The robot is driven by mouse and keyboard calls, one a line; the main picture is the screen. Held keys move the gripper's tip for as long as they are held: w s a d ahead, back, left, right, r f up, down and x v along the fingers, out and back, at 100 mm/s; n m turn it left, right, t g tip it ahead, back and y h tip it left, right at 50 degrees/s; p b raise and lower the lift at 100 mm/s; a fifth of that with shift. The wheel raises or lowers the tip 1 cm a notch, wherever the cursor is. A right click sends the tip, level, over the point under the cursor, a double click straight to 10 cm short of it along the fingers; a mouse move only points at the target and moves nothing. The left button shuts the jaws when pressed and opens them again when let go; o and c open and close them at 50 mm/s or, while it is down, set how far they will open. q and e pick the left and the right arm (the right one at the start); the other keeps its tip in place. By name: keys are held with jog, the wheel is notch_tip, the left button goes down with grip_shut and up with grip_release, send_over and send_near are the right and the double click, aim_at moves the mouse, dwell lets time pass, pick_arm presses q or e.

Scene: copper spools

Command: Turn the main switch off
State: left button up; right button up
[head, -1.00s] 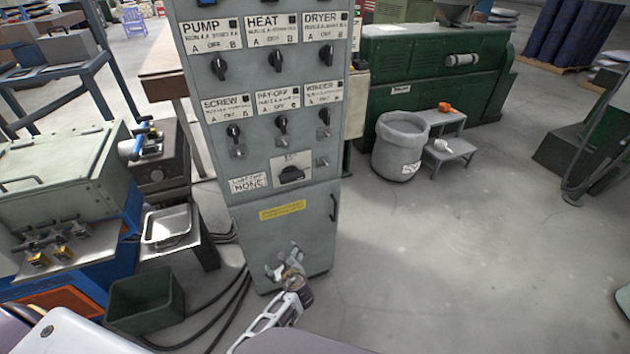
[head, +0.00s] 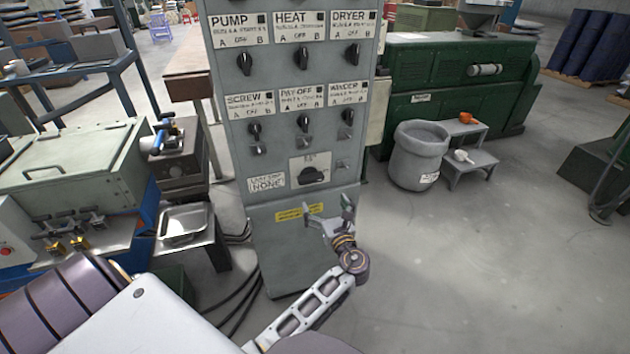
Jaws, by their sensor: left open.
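The grey control cabinet (head: 262,225) stands upright in the middle of the head view. Low on its panel, a large black rotary knob (head: 313,174) sits on a pale square plate, apart from the labelled rows above; I take it as the main switch. The writing on its plate is too small to read. My left gripper (head: 328,209) is open and empty, fingers pointing up toward the cabinet. In the picture it is just below and slightly right of the knob, overlapping the yellow label. The gap to the panel cannot be told. My right gripper is not in view.
Smaller knobs marked PUMP, HEAT, DRYER (head: 353,55), SCREW, PAY-OFF and WINDER (head: 347,117) fill the panel above. A steel tray (head: 184,222) and a grey-green machine (head: 75,165) stand left. A grey bin (head: 418,150) stands right, with open floor before it.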

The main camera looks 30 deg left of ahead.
aim_at(312, 181)
pick_arm(q)
jog(key=shift+w+a, duration=0.15)
jog(key=shift+x, duration=6.75)
jog(key=c, duration=0.9)
